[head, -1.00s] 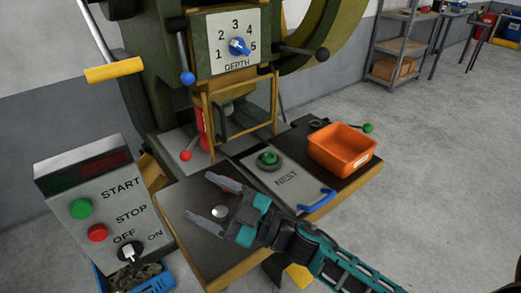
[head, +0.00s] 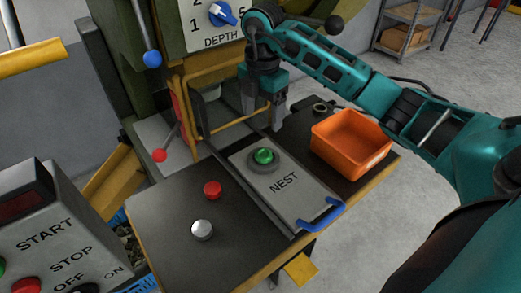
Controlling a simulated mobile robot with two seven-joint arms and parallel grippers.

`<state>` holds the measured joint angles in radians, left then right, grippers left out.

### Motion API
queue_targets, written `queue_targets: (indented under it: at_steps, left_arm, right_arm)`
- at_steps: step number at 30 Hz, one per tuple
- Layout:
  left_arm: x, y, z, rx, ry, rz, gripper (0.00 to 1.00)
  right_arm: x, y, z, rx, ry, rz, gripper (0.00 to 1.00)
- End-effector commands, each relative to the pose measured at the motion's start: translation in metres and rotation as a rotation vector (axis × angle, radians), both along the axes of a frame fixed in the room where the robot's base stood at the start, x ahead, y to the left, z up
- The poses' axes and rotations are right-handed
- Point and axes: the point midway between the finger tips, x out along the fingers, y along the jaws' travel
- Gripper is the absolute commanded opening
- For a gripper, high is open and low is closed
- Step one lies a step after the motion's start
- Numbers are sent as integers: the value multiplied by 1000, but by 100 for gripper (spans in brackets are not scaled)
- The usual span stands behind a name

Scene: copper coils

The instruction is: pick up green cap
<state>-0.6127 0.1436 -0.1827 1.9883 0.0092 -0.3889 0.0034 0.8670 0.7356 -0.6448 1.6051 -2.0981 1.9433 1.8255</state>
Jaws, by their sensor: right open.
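The green cap (head: 263,156) sits in a dark round seat on the grey NEST plate (head: 290,189). My right gripper (head: 264,118) points down, open and empty. In the picture it is just above and behind the green cap, near the far end of the plate and the yellow guard frame. The gap between its fingers and the cap looks clear, with no contact visible. My left gripper is not in view.
A red cap (head: 212,189) and a silver cap (head: 202,230) stand on the dark table (head: 160,222) left of the plate. An orange bin (head: 350,145) stands to the right. The yellow guard frame (head: 226,130), a blue handle (head: 318,216) and the control box (head: 50,240) are close by.

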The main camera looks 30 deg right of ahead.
Motion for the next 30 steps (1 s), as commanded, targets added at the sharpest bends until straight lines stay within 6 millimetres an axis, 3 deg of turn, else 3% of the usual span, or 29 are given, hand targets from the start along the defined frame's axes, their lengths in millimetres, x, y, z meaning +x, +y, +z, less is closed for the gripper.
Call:
queue_targets:
  at_steps: [9, 19, 27, 30]
  left_arm:
    - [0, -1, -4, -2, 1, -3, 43]
    - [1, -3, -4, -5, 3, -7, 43]
    - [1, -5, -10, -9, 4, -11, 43]
    - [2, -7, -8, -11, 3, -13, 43]
  right_arm:
    - [-1, -1, -57, -1, 5, -1, 76]
    - [1, -1, -82, 0, 3, 0, 76]
    - [4, -5, -120, 2, 4, 2, 76]
    - [4, -5, -126, 1, 1, 2, 76]
